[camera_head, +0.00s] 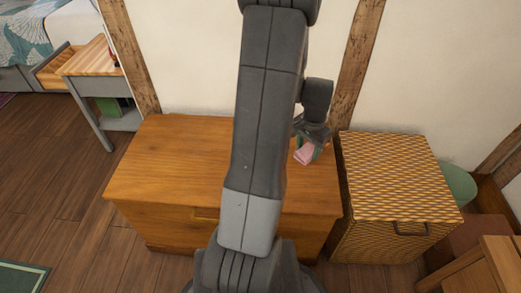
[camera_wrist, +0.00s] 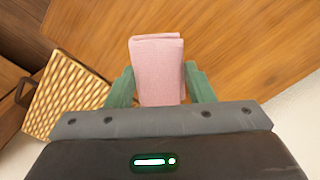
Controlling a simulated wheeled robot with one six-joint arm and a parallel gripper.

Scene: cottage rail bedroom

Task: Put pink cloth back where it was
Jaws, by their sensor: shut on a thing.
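The pink cloth (camera_wrist: 157,68) is folded into a small rectangle. My gripper (camera_wrist: 160,85) is shut on it, with a green finger on each side in the wrist view. In the head view the cloth (camera_head: 304,155) shows at the tip of my gripper (camera_head: 307,150), over the right part of the wooden chest (camera_head: 165,165). The chest's wooden top (camera_wrist: 240,45) also fills much of the wrist view behind the cloth. I cannot tell how high the cloth is above the top. My arm hides the middle of the chest.
A wicker hamper (camera_head: 395,180) with a dark handle stands just right of the chest. A green bin (camera_head: 458,182) and a wooden piece of furniture (camera_head: 490,272) are farther right. A grey nightstand (camera_head: 100,85) with an open drawer stands at the left. The left part of the chest top is clear.

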